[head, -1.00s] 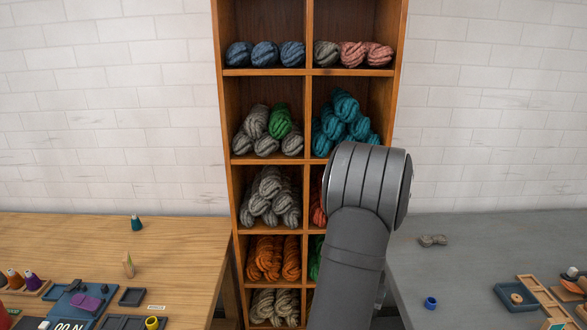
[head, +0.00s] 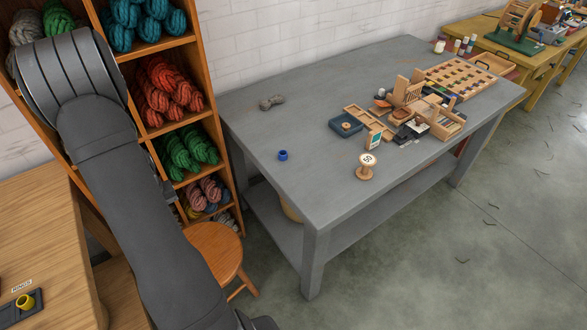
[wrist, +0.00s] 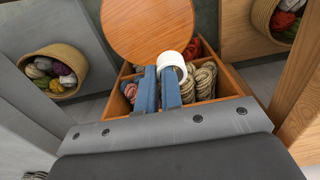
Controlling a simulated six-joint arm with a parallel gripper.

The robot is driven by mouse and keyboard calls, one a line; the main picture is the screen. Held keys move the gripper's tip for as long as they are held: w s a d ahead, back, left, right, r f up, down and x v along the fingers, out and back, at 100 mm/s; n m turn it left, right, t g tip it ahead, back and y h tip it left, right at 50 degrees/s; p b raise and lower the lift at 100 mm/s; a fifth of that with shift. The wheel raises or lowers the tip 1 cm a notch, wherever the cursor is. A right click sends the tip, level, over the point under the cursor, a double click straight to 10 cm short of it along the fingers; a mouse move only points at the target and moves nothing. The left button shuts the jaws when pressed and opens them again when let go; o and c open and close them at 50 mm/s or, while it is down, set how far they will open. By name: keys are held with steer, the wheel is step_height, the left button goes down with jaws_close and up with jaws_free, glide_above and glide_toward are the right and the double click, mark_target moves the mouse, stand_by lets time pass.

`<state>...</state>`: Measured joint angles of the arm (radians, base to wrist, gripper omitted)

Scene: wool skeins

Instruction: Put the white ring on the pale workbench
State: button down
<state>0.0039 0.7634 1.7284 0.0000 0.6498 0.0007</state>
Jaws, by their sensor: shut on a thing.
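In the wrist view my gripper (wrist: 168,82) has its two blue fingers close together, shut on the white ring (wrist: 172,64). The ring is at the fingertips, its round opening facing up and partly visible. In the head view my arm hides the gripper and the ring. A pale wooden workbench (head: 40,235) is at the lower left of the head view, partly behind my arm. A grey workbench (head: 225,110) fills the middle.
The orange-brown shelf (head: 190,50) with wool skeins stands behind my arm. A round wooden stool (wrist: 150,25) is beyond the fingertips. Baskets of skeins (wrist: 55,72) sit at the sides. The grey top holds a spool (head: 367,167), a blue ring (head: 283,155) and trays; its left part is mostly clear.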

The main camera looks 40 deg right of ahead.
steer(key=s+d+r+m, duration=0.2)
steer(key=s+d+m, duration=0.1)
steer(key=d, duration=0.7)
steer(key=s+d+r+m, duration=0.2)
steer(key=s+d+m, duration=0.15)
steer(key=d, duration=0.65)
steer(key=s+d+r+m, duration=0.2)
steer(key=s+d+m, duration=0.15)
steer(key=d, duration=0.65)
steer(key=s+d+r+m, duration=0.3)
steer(key=s+d, duration=0.5)
steer(key=s, duration=0.5)
steer(key=s+d+r+m, duration=0.3)
steer(key=s+d, duration=0.5)
steer(key=s, duration=0.4)
steer(key=shift+s+d+r+m, duration=0.15)
steer(key=shift+s+d+m, duration=0.15)
steer(key=shift+m, duration=0.6)
glide_above(339, 200)
step_height(339, 200, down, 7)
steer(key=shift+f, duration=1.8)
steer(key=shift+f, duration=0.15)
